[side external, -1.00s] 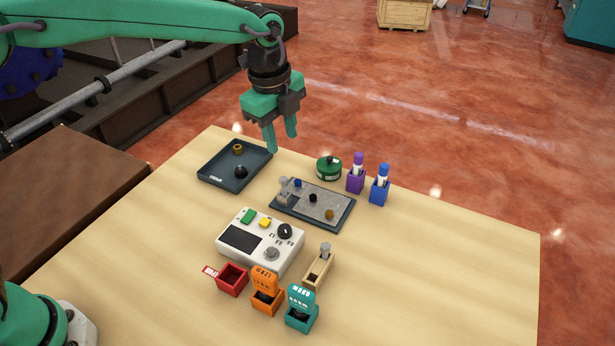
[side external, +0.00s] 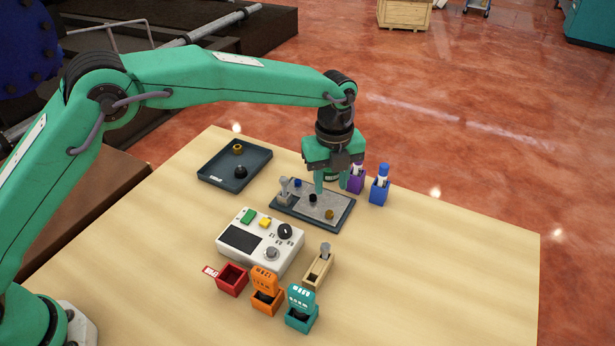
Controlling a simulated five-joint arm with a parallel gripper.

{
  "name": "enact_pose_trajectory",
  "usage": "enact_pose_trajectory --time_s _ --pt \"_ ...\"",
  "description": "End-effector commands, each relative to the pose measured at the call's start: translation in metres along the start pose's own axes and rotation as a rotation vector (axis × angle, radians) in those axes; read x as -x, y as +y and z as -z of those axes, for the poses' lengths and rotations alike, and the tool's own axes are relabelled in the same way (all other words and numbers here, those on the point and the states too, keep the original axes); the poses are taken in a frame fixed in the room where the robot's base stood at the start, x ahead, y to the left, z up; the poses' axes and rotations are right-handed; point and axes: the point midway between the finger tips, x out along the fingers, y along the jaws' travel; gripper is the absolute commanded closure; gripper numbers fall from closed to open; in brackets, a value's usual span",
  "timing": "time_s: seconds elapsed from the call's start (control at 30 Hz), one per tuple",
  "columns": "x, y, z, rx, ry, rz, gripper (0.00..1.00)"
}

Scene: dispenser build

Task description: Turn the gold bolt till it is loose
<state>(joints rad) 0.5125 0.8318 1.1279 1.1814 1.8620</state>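The gold bolt (side external: 329,214) stands at the front right of the grey speckled plate (side external: 345,212). A blue bolt (side external: 297,183) and a black bolt (side external: 312,198) stand on the same plate. My gripper (side external: 331,186) points down over the back right part of the plate, behind and above the gold bolt. Its two fingers are apart with nothing seen between them, and it does not touch the gold bolt. The gripper covers much of the green round container behind it.
A dark tray (side external: 216,181) with a gold piece (side external: 238,149) and a black piece (side external: 240,172) lies left. Purple (side external: 356,182) and blue (side external: 379,192) holders stand close right of my gripper. A white control box (side external: 245,252) and small bins are in front. The table's right side is clear.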

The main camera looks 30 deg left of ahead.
Motion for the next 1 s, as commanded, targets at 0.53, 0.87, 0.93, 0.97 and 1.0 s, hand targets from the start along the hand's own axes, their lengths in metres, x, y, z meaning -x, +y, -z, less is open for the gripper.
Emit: enact_pose_trajectory --time_s 0.53,0.87,0.93,0.97,1.0 --pt "-0.057 0.001 0.000 0.002 0.001 -0.002 0.63" --pt "-0.075 0.000 0.000 0.002 0.000 0.000 0.63" --pt "-0.075 0.000 0.000 0.002 0.000 0.000 0.63" --pt "-0.075 0.000 0.000 0.002 0.000 0.000 0.63" --pt "-0.075 0.000 0.000 0.002 0.000 0.000 0.63"
